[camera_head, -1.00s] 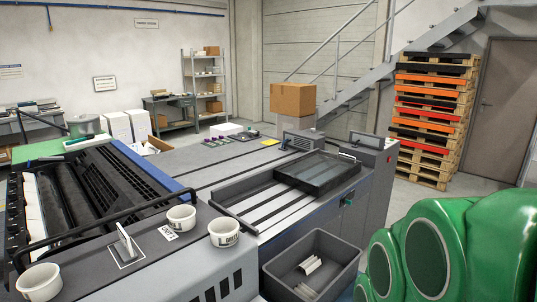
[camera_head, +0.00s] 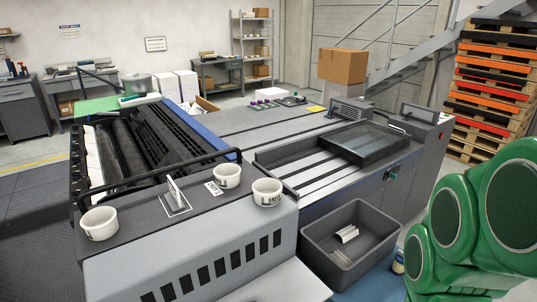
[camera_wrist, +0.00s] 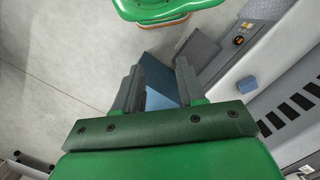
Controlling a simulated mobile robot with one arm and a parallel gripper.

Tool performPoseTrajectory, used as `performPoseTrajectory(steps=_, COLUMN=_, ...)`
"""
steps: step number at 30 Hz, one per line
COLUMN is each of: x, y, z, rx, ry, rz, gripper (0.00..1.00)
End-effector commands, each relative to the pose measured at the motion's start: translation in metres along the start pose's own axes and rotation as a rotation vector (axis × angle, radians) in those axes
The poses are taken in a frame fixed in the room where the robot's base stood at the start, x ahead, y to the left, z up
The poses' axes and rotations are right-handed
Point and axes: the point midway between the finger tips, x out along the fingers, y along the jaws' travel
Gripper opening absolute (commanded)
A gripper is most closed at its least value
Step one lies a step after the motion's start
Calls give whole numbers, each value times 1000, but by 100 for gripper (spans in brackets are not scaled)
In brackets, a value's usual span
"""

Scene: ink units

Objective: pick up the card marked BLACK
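A small flat white card (camera_head: 213,188) with dark print lies on the grey machine top between the white cups; its print is too small to read. I cannot tell which one, if either, is marked BLACK. The head view shows only my green arm at right, not the gripper.
White labelled cups stand at left (camera_head: 99,223), centre (camera_head: 228,176) and right (camera_head: 267,192) of the machine top. A black bar (camera_head: 160,165) runs behind them. A dark grey bin (camera_head: 318,238) with white pieces stands at the machine's front right. Grey floor (camera_wrist: 45,70) is open at left in the wrist view.

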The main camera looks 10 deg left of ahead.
Motion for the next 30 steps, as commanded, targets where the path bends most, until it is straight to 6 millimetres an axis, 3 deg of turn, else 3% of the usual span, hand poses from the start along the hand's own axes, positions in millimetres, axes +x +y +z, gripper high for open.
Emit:
performPoseTrajectory(steps=9, x=-29, y=0, z=4, rx=0, ry=1, rz=0, gripper=39)
performPoseTrajectory(steps=14, x=-29, y=-4, z=-14, rx=-26, ry=31, rz=2, gripper=39)
performPoseTrajectory(steps=23, x=-34, y=-19, z=-59, rx=-87, ry=121, rz=3, gripper=39)
performPoseTrajectory(steps=30, x=-40, y=-46, z=-119, rx=-169, ry=239, rz=-4, gripper=39)
